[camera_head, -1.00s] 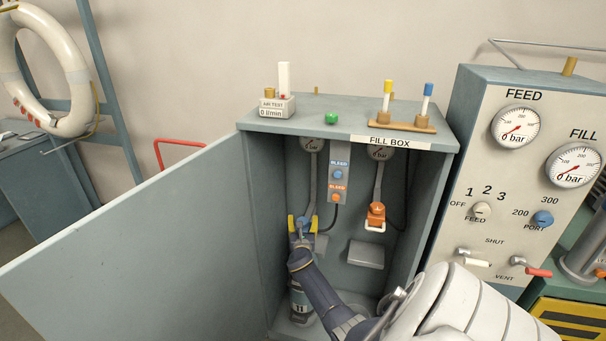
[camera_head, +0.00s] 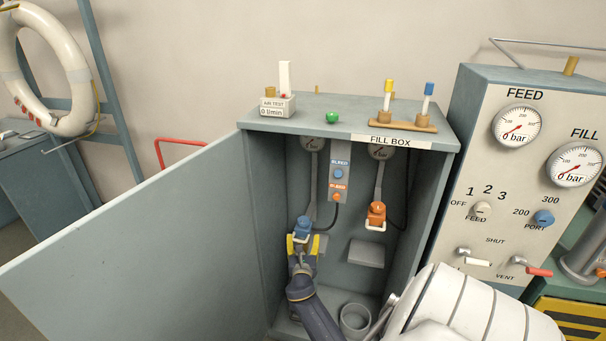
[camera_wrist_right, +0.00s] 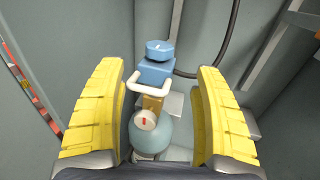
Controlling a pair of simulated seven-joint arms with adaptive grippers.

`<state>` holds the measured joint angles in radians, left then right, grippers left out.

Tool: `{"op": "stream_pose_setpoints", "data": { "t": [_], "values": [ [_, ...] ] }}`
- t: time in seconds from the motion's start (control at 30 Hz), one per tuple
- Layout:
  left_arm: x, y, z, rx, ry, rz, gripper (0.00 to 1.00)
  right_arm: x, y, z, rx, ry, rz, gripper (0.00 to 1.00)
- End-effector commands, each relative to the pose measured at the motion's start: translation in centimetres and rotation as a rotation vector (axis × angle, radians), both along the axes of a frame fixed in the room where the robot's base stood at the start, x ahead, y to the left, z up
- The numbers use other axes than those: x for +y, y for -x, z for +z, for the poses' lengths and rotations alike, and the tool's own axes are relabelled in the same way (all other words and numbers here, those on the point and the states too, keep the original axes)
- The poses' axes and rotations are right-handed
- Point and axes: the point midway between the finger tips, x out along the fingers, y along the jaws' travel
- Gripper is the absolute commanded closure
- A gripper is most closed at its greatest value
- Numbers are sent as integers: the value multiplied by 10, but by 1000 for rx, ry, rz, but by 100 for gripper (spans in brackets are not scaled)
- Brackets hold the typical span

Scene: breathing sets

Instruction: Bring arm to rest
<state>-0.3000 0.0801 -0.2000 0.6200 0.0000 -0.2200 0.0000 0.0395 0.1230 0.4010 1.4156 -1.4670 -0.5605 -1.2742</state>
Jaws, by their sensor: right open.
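My right gripper (camera_head: 302,243) is inside the open fill box (camera_head: 405,141), in its lower left part. In the head view its yellow fingertips stand just below a blue connector (camera_head: 303,226). In the right wrist view, the open fingers (camera_wrist_right: 160,78) stand apart on either side of the blue connector (camera_wrist_right: 155,72) with its white handle. Below the connector is a brass valve with a small white gauge (camera_wrist_right: 146,119), on a rounded blue-grey bottle top (camera_wrist_right: 160,138). I see clear gaps between the fingers and these parts. My right forearm hides the bottle in the head view. My left gripper is not in view.
The box's door (camera_head: 130,240) stands open at the left. An orange connector (camera_head: 376,212) hangs at the right inside, above a grey wall block (camera_head: 366,253). An empty round holder (camera_head: 355,318) is on the box floor. The gauge panel (camera_head: 530,180) stands at the right.

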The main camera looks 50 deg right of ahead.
Motion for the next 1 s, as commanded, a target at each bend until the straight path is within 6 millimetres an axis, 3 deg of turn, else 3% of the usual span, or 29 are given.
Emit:
{"op": "stream_pose_setpoints", "data": {
  "t": [0.57,0.77,0.87,1.0],
  "values": [
    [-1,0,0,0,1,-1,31,3,3,0,-2,-2,0,31],
    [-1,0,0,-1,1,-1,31,5,0,-4,-107,-106,11,31],
    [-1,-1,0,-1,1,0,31,12,-2,-32,-229,-310,21,31],
    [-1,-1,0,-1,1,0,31,48,-6,-108,-394,-706,10,31]
  ]
}}
